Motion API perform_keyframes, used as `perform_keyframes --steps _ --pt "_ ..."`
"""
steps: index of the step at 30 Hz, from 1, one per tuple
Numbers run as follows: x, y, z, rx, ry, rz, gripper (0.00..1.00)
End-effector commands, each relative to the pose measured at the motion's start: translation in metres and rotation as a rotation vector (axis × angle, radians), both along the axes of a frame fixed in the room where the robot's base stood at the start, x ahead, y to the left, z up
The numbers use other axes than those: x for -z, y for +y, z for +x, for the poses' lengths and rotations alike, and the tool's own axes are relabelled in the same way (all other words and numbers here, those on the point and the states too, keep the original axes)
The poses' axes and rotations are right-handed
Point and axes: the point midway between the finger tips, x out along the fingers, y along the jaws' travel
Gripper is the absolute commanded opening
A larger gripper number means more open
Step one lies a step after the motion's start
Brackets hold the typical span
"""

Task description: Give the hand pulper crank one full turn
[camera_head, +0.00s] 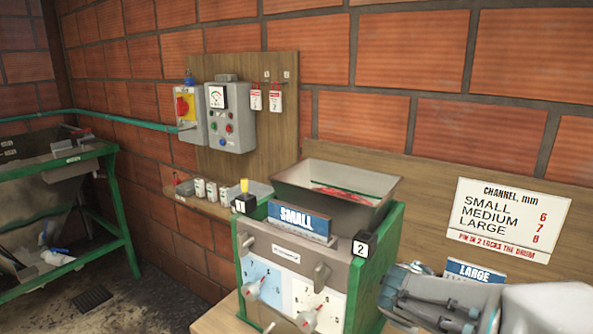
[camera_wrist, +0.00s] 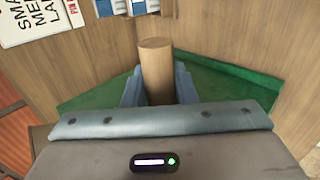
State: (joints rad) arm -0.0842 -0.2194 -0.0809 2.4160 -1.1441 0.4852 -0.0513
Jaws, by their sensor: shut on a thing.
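The hand pulper (camera_head: 290,250) stands at the lower middle of the head view, with a grey hopper (camera_head: 318,208) on top, green side frames and a blue SMALL plate (camera_head: 303,221) on its front. My gripper (camera_wrist: 158,88) is shut on the crank's wooden grip (camera_wrist: 156,65), a plain round cylinder between its two blue-grey fingers in the wrist view. In the head view my arm is at the lower right, beside the pulper's right side. The crank arm and its angle are hidden there.
A control box (camera_head: 230,117) and red switch (camera_head: 186,107) hang on a wooden board by the brick wall. A green-framed stand (camera_head: 110,200) is at the left. A channel-size sign (camera_head: 506,216) is on the right. A blue LARGE plate (camera_head: 473,270) is partly behind my arm.

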Motion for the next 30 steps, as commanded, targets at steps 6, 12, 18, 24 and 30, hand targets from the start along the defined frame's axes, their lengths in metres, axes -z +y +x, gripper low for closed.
perform_keyframes --steps 6,12,18,24,30 --pt "0.0 0.001 -0.001 0.001 0.001 0.0 0.07" --pt "0.011 0.002 -0.003 -0.001 -0.001 0.0 0.07" --pt "0.035 0.007 -0.009 -0.002 0.0 0.001 0.07" --pt "0.035 0.008 -0.012 -0.002 0.001 0.0 0.07" --pt "0.038 0.009 -0.012 -0.002 0.0 -0.001 0.07"
